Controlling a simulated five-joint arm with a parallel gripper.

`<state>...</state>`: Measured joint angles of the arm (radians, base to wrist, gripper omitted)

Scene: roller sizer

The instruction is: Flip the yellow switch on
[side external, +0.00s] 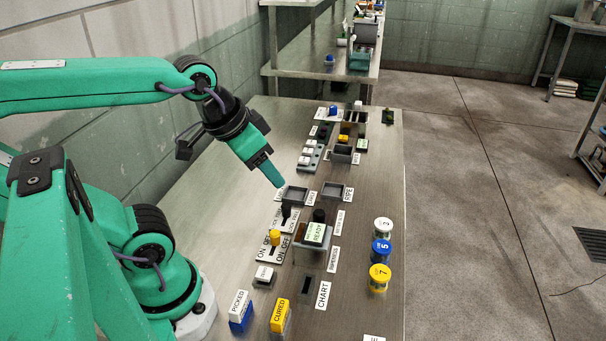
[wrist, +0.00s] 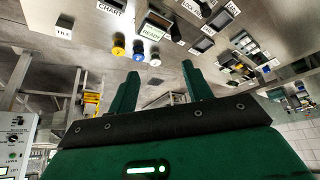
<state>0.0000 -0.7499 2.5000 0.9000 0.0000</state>
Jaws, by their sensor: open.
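The yellow switch (side external: 274,238) is a small yellow knob on a white plate (side external: 264,254) marked ON and OFF, on the metal bench in the side view. I cannot tell from the picture which position it is in. I do not make it out in the wrist view. My gripper (side external: 274,184) hangs above the bench, behind the switch and apart from it. In the wrist view my gripper (wrist: 160,62) has its two green fingers spread, with nothing between them.
A block marked READY (side external: 314,234) stands right beside the switch. A black lever (side external: 286,212) is just behind it, and a tray (side external: 294,195) lies beyond. A CURED block (side external: 280,315) and PICKED block (side external: 240,310) stand in front. Numbered jars (side external: 380,250) line the right edge.

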